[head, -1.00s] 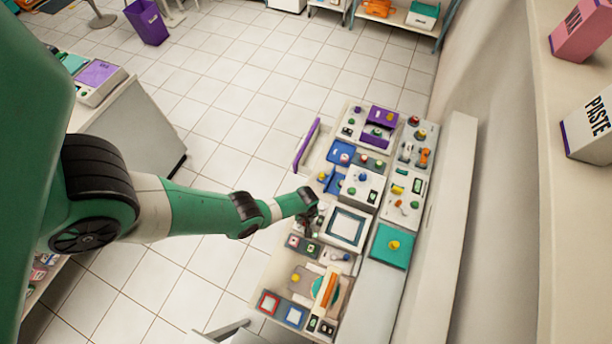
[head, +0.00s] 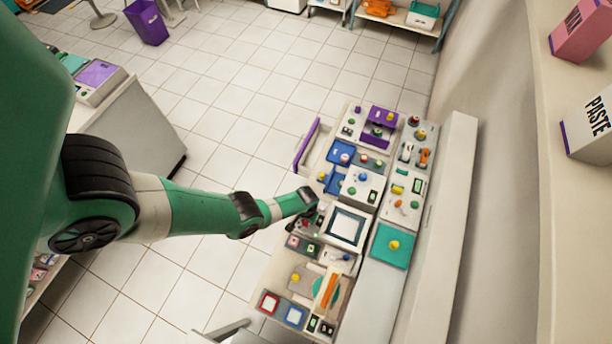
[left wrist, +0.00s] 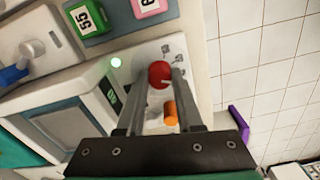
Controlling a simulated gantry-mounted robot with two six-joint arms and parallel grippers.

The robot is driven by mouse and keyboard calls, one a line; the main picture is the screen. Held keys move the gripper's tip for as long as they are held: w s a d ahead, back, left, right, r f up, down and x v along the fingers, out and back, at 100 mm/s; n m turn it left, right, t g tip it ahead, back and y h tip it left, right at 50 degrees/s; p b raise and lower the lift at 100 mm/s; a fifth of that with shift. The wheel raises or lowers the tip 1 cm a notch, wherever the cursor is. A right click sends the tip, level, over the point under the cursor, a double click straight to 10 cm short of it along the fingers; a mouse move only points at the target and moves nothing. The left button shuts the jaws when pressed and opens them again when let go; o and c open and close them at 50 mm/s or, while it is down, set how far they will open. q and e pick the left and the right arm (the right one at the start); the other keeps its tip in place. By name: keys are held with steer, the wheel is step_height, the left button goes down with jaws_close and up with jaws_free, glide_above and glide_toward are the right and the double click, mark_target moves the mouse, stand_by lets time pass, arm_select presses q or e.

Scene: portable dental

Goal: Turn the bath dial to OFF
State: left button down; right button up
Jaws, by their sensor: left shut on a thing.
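In the left wrist view a round red dial (left wrist: 159,73) sits on a pale panel (left wrist: 186,58) with small dark markings, too small to read. My left gripper (left wrist: 160,80) is shut on this dial, one finger on each side of it. An orange knob (left wrist: 171,113) stands between the fingers, nearer the gripper's base. In the head view my left gripper (head: 303,225) is at the near-left side of the crowded bench, left of a white unit with a framed window (head: 347,226). The dial is hard to make out there. My right gripper is not in view.
A green lit lamp (left wrist: 116,63) is beside the dial's panel. A green block (left wrist: 87,19) and a pink block (left wrist: 148,7) carry numbers. A purple panel (head: 306,146) sticks out from the bench's left side. Open tiled floor (head: 235,115) lies left of the bench.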

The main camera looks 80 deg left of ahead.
arm_select(q)
steer(key=m, duration=0.6)
steer(key=shift+m, duration=0.3)
stand_by(0.4)
steer(key=c, duration=0.6)
jaws_free()
steer(key=shift+o, duration=0.2)
